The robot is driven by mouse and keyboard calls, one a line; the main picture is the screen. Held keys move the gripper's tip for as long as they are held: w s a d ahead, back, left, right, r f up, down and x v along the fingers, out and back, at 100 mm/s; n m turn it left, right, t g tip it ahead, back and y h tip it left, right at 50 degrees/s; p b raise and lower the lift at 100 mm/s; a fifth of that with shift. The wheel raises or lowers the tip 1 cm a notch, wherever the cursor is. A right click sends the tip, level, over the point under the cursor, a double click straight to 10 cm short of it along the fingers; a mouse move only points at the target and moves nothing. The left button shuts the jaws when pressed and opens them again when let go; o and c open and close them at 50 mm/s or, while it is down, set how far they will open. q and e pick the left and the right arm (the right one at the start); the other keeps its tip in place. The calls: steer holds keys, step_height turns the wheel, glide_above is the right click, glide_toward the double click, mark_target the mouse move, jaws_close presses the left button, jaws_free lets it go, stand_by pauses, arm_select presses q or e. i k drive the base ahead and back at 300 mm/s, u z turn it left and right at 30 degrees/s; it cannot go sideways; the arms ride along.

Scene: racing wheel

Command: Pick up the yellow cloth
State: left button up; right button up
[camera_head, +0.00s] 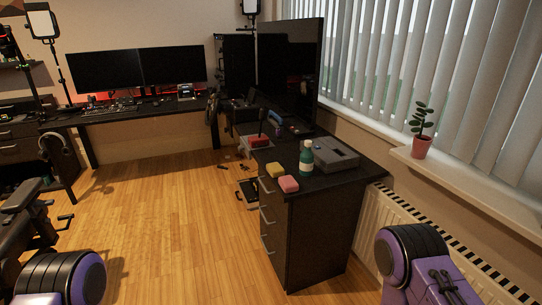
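A small yellow block-like item (275,170), which may be the yellow cloth, lies on the black desk top (330,182) near its left edge. It is too small to tell whether it is cloth or sponge. A similar pink item (288,184) lies just in front of it, close to the desk's front corner. Purple and black parts of my arms show at the bottom left and bottom right. Neither gripper shows in the view, and nothing of mine is at the yellow item.
A green bottle (306,160) and a grey box-shaped device (336,154) stand right of the yellow item. A large dark screen (288,75) rises behind. A drawer unit (285,235) supports the desk's front. Wooden floor (180,225) is open to the left; a radiator (378,220) is right.

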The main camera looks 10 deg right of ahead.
mark_target(276, 169)
steer(key=i, duration=0.7)
steer(key=u, duration=0.7)
steer(key=i, duration=1.15)
steer(key=z, duration=1.15)
